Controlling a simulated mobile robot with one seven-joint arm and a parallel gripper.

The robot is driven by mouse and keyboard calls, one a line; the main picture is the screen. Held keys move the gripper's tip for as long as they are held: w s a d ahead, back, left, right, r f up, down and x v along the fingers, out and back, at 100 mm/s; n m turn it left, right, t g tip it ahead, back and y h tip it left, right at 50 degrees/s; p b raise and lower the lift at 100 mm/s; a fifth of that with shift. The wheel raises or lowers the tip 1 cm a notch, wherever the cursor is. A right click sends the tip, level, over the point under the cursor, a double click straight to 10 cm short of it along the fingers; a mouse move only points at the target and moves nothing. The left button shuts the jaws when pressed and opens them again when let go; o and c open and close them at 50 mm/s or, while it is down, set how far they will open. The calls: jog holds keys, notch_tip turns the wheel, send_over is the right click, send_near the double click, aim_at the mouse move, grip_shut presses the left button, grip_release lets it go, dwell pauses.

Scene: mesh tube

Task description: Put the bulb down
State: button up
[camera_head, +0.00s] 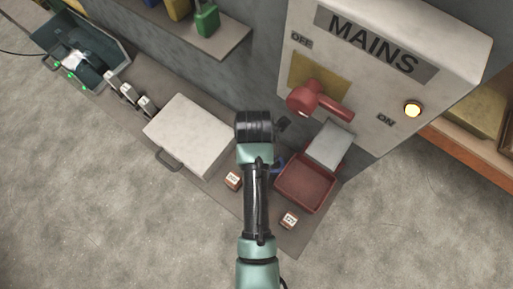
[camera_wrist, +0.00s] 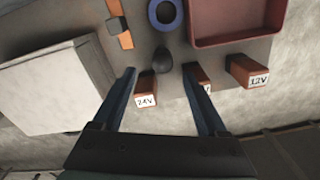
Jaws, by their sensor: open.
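A small dark rounded object (camera_wrist: 162,60), which looks like the bulb, stands on the grey surface in the wrist view, beyond the 24V block. I cannot tell its details. My gripper (camera_wrist: 160,72) is open, with its two dark fingers apart on either side of that object in the picture and nothing seen held between them. I cannot tell the height of the fingertips above the surface. In the head view my arm hides the bulb.
An orange block marked 24V (camera_wrist: 146,92), one marked 12V (camera_wrist: 250,71) and a partly hidden block (camera_wrist: 204,82) stand nearby. A red tray (camera_wrist: 230,40), blue ring (camera_wrist: 152,14) and pale box (camera_wrist: 50,85) surround them. The mains panel (camera_head: 390,60) rises behind.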

jog(key=shift+s+d+f+p, duration=0.1)
jog(key=shift+f+p, duration=0.05)
jog(key=shift+f, duration=1.55)
jog(key=shift+d+f+p, duration=0.1)
jog(key=shift+f+p, duration=0.05)
jog(key=shift+f, duration=1.5)
grip_shut()
